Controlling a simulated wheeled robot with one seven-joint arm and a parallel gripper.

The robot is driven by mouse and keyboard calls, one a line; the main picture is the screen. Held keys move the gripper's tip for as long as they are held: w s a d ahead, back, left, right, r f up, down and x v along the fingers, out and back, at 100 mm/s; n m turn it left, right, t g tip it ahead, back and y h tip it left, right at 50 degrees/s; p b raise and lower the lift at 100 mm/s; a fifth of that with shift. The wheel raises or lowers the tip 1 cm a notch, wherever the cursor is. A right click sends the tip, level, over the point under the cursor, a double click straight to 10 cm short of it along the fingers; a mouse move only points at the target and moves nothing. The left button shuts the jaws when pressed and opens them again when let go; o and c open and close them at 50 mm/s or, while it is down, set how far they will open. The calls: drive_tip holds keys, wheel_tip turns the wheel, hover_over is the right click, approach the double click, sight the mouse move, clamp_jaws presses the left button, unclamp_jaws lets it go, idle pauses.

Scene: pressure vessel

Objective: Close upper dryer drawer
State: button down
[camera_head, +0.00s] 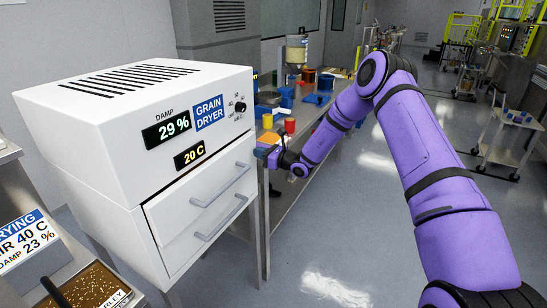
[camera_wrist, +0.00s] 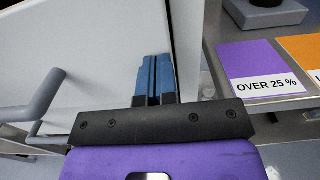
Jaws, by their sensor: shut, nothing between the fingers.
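The white grain dryer (camera_head: 130,100) stands at the left in the head view. Its front has an upper drawer (camera_head: 185,200) with a grey bar handle (camera_head: 220,187), and a lower drawer with a similar handle (camera_head: 222,218) below. I cannot tell whether a small gap remains behind the upper drawer front. My gripper (camera_head: 266,152) is at the right end of the dryer front, with its fingers together and empty. In the wrist view, the blue fingertips (camera_wrist: 153,75) are against or very near a white panel by its right edge. A grey handle (camera_wrist: 35,100) shows at left; contact is unclear.
A metal workbench (camera_head: 290,150) with red, yellow and blue containers stands right of the dryer. Purple and orange cards lie on it, one reading "OVER 25 %" (camera_wrist: 265,84). A grain tray (camera_head: 95,285) is at lower left. Open floor lies to the right.

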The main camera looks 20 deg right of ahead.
drive_tip(key=shift+x, duration=1.15)
drive_tip(key=shift+a+r, duration=0.1)
drive_tip(key=shift+r, duration=0.2)
